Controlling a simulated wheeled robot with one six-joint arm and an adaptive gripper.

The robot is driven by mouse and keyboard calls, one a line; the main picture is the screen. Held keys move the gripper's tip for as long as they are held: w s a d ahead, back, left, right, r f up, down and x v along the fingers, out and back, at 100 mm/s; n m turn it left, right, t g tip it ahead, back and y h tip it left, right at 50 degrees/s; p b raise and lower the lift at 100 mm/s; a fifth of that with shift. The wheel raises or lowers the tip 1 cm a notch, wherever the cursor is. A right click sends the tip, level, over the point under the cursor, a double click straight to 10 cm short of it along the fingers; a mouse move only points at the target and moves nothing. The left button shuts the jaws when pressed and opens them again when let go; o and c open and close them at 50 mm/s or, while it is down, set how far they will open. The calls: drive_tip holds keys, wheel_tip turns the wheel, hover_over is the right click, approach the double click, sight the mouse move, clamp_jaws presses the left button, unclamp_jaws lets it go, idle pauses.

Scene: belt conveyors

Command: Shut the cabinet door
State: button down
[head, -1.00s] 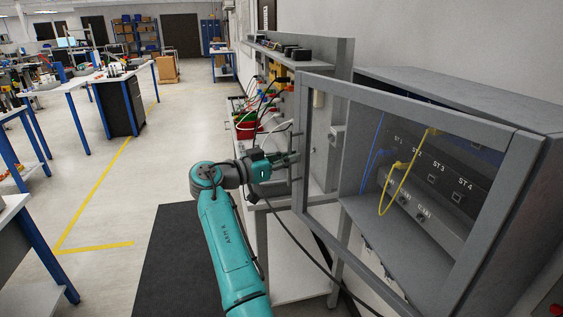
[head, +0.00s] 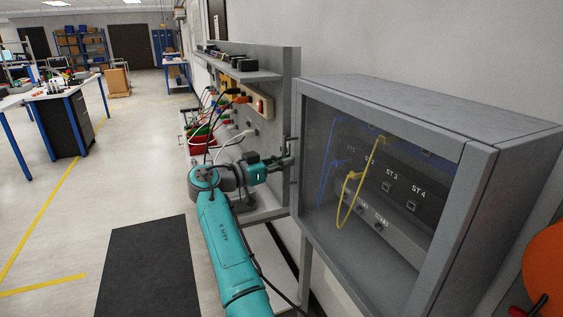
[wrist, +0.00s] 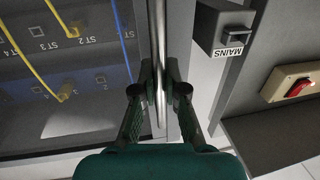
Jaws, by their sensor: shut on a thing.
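The grey cabinet (head: 430,103) stands at the right in the head view. Its door (head: 477,165) is a grey frame with a clear pane, and it lies flush or nearly flush with the cabinet front; I cannot tell whether a thin gap remains. My gripper (head: 288,163) is at the door's left edge, shut on the upright bar handle (head: 292,144). In the wrist view my gripper (wrist: 160,92) has its fingers on both sides of the metal handle bar (wrist: 158,40). Part of the handle is hidden by the fingers.
Behind the pane are a panel marked ST 3 and ST 4 (head: 400,190) and a yellow cable (head: 348,200). A workbench with a shelf (head: 240,73) and cables stands left of the cabinet. A dark mat (head: 148,265) lies on open floor at the left.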

drive_tip(key=shift+w+d, duration=0.15)
drive_tip(key=shift+d, duration=0.25)
drive_tip(key=c, duration=1.2)
unclamp_jaws()
drive_tip(key=shift+w+d, duration=0.1)
drive_tip(key=shift+d, duration=0.05)
drive_tip(key=v, duration=1.2)
